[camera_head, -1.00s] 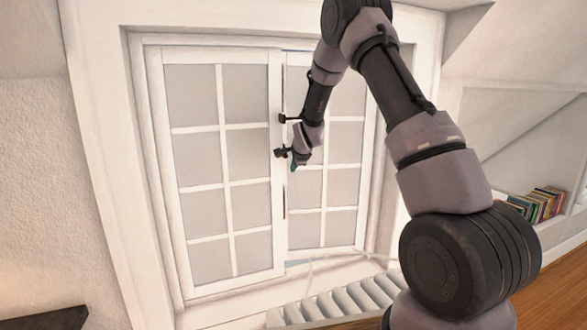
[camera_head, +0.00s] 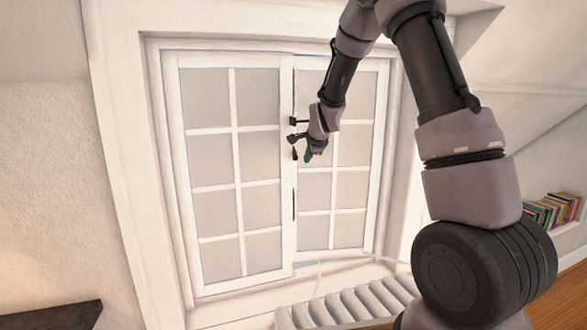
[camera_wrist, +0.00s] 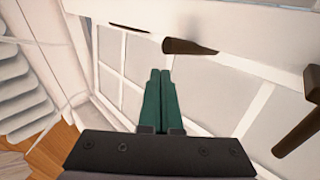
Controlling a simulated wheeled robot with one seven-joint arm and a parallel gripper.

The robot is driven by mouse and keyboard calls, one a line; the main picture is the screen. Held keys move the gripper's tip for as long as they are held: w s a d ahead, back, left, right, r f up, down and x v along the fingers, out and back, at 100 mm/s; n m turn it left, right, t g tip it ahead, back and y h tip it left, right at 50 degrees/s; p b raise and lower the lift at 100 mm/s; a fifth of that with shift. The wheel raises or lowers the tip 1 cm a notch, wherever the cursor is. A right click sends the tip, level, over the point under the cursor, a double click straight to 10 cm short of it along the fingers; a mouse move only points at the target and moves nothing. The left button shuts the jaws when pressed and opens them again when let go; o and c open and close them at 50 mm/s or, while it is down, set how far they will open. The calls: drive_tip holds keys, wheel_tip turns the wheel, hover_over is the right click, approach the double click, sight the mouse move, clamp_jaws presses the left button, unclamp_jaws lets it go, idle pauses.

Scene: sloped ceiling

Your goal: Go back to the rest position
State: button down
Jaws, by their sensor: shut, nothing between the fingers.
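My gripper (camera_head: 306,155) is in front of the white double window, near the line where its two sashes meet. In the wrist view its two green fingers (camera_wrist: 160,98) lie side by side, shut with nothing between them. The left sash (camera_head: 237,170) and the right sash (camera_head: 338,160) both have white bars and pale panes. A dark handle (camera_head: 298,121) is on the window near my gripper. Dark fittings also show in the wrist view, one beyond the fingertips (camera_wrist: 188,47) and one at the right edge (camera_wrist: 312,125). I cannot tell if the fingers touch the window.
A white slatted radiator (camera_head: 350,303) stands below the sill. Books (camera_head: 553,210) sit on a low ledge at the right. A dark surface (camera_head: 55,316) is at the lower left. Wooden floor (camera_head: 568,285) shows at the lower right.

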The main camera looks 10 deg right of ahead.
drive_tip(key=s+d+r+n+g+y, duration=0.1)
drive_tip(key=s+d+r+n, duration=0.15)
drive_tip(key=s+r, duration=0.55)
drive_tip(key=s+d+r+n, duration=0.2)
drive_tip(key=s+r+n, duration=0.2)
drive_tip(key=s+r, duration=0.5)
drive_tip(key=s+n+g, duration=0.1)
drive_tip(key=s+n, duration=0.5)
drive_tip(key=s, duration=1.7)
drive_tip(key=shift+s+d, duration=0.2)
drive_tip(key=shift+s, duration=0.05)
